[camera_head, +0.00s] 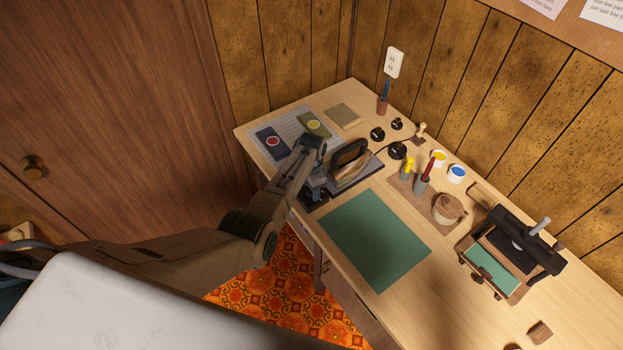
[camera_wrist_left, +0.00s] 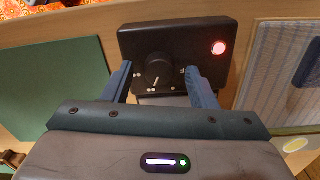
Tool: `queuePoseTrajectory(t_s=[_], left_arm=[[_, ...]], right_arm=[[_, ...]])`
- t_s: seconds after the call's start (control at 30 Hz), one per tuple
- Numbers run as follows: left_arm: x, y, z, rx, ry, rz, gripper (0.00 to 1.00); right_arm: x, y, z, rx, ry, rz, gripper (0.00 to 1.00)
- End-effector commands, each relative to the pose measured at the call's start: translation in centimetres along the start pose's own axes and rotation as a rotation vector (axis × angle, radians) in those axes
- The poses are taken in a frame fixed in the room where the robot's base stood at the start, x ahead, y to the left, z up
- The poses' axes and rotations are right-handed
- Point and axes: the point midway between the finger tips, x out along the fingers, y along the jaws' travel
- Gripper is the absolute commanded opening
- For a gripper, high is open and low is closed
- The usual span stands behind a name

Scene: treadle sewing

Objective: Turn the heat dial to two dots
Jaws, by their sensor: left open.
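The heat dial (camera_wrist_left: 158,70) is a round black knob on a black control box (camera_wrist_left: 195,38) with a lit red lamp. In the left wrist view a light pointer mark on the dial points toward the lower edge, and small pale marks surround the knob. My left gripper (camera_wrist_left: 157,72) is open, with one blue-grey finger on each side of the dial; whether either touches it I cannot tell. In the head view my left gripper (camera_head: 315,180) is at the table's front edge beside the iron (camera_head: 349,163), and my arm hides most of the box. My right gripper is not in view.
A green mat (camera_head: 375,240) lies to the right of the box. A striped cloth (camera_head: 292,125) with two coloured pieces lies behind it. The wooden wall bounds the table's back.

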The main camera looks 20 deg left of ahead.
Motion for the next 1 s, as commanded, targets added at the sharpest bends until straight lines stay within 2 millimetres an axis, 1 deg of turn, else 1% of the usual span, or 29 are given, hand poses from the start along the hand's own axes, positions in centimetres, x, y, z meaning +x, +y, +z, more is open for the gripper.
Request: queuePoseTrajectory(t_s=[0.17, 0.5, 0.63, 0.8, 1.0], left_arm=[[-1.6, 0.0, -0.1, 0.000, 0.002, -0.002, 0.52], [-7.5, 0.0, -0.1, 0.000, 0.004, -0.003, 0.52], [-9.2, -0.1, -0.1, 0.000, 0.003, -0.003, 0.52], [-10.3, 0.0, 0.0, 0.000, 0.001, -0.001, 0.52], [-10.5, 0.0, 0.0, 0.000, 0.000, 0.000, 0.52]], right_arm=[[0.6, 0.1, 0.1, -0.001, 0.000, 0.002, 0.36], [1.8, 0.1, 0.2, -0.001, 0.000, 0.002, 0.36], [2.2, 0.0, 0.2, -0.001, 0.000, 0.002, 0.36], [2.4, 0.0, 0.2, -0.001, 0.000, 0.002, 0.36], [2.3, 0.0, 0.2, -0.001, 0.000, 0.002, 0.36]])
